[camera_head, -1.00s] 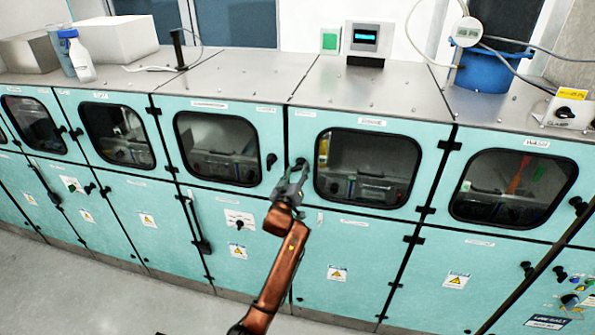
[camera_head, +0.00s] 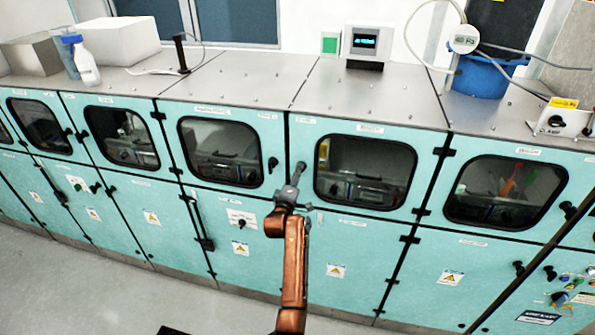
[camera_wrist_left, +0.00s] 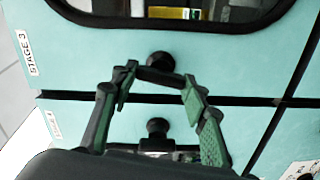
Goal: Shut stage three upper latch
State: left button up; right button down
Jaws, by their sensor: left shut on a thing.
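The stage three door (camera_head: 340,208) is a teal upper door with a dark window. A STAGE 3 label (camera_wrist_left: 28,50) shows sideways in the left wrist view. Its upper latch is a black knob (camera_wrist_left: 160,62) with a dark bar, near the door's left edge. My left gripper (camera_head: 299,170) is at this latch; in the left wrist view its green-padded fingers (camera_wrist_left: 158,80) are on either side of the bar, shut on it. The fingers partly hide the latch in the head view, so its exact angle is unclear. My right gripper is in neither view.
The neighbouring door's black latch (camera_head: 272,164) is just left across the seam; it shows as the lower knob (camera_wrist_left: 157,127) in the left wrist view. Lower doors sit below. A display box (camera_head: 364,46) and blue bucket (camera_head: 482,75) stand on the steel top (camera_head: 350,95).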

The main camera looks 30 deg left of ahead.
pick_arm(q)
jog(key=shift+n+p, duration=0.85)
jog(key=shift+n, duration=0.35)
jog(key=shift+f, duration=0.1)
jog(key=o, duration=1.2)
jog(key=shift+c, duration=0.2)
